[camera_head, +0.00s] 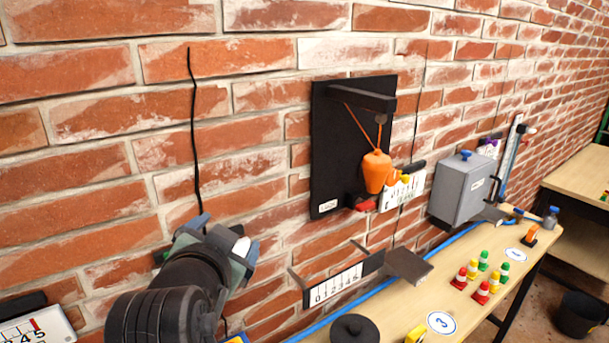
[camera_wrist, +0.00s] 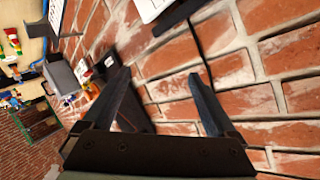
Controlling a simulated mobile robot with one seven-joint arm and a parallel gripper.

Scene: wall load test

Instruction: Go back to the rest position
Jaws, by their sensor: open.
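My gripper (camera_head: 222,240) is in the lower left of the head view, in front of the brick wall. In the wrist view its two dark fingers (camera_wrist: 165,100) stand wide apart with only wall and part of a black panel seen between them. It is open and empty. To its right in the head view, a black wall panel (camera_head: 330,150) carries a bracket from which an orange weight (camera_head: 377,172) hangs by an orange cord. The gripper is apart from the panel and the weight.
A black cable (camera_head: 193,130) runs down the wall just above my gripper. A numbered scale (camera_head: 338,284) juts out below the panel. A wooden table (camera_head: 460,305) at right holds several small coloured cones, and a grey box (camera_head: 462,190) is mounted on the wall behind it.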

